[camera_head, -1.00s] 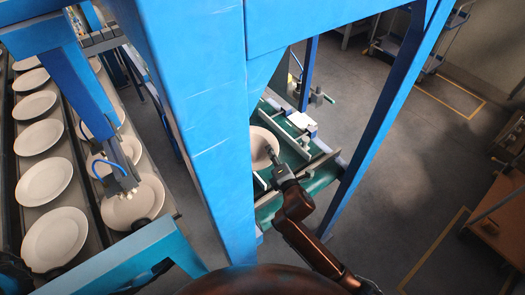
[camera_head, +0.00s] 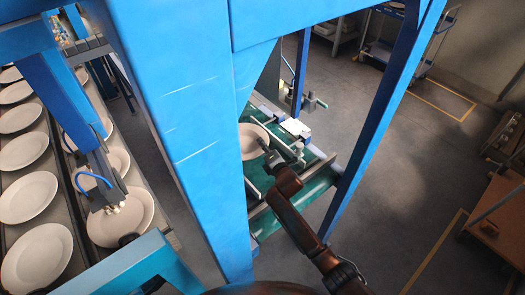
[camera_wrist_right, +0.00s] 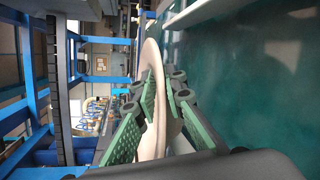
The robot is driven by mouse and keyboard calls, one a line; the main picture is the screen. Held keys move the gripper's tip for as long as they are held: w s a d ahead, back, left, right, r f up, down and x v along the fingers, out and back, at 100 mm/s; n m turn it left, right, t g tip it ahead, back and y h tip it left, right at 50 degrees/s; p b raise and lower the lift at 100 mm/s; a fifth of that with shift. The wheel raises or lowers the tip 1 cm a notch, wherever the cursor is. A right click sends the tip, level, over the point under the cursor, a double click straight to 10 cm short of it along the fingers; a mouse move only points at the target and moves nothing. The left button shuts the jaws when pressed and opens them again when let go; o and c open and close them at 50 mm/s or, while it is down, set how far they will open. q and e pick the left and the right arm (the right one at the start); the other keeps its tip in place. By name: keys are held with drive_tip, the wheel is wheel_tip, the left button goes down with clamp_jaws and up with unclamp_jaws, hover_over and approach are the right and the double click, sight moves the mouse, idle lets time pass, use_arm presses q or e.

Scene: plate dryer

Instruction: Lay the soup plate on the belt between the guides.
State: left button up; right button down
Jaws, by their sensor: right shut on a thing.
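The soup plate (camera_head: 250,139) is a pale round plate over the green belt (camera_head: 318,182), partly hidden behind the blue post. My right gripper (camera_head: 268,150) is shut on the plate's near right rim. In the right wrist view the green-padded fingers of the gripper (camera_wrist_right: 155,97) hold the rim of the plate (camera_wrist_right: 152,62) between them, with the belt (camera_wrist_right: 240,80) alongside. I cannot tell whether the plate touches the belt. The grey metal guides (camera_head: 300,178) run along the belt. My left gripper is not in view.
A wide blue post (camera_head: 190,130) stands left of the plate and a thinner blue post (camera_head: 375,130) stands right. Rows of plates (camera_head: 28,196) lie on conveyors at the left. A wooden cart (camera_head: 500,215) stands at the right, with open floor before it.

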drive_tip(key=shift+w+f, duration=0.2)
drive_tip(key=shift+w, duration=0.1)
wheel_tip(320, 180, down, 4)
drive_tip(key=shift+w+r+b, duration=0.15)
drive_tip(key=shift+r+b, duration=0.05)
drive_tip(key=shift+b, duration=0.35)
drive_tip(key=shift+r, duration=0.15)
drive_tip(key=shift+f, duration=0.55)
drive_tip(key=shift+f+b, duration=0.1)
drive_tip(key=shift+b, duration=0.2)
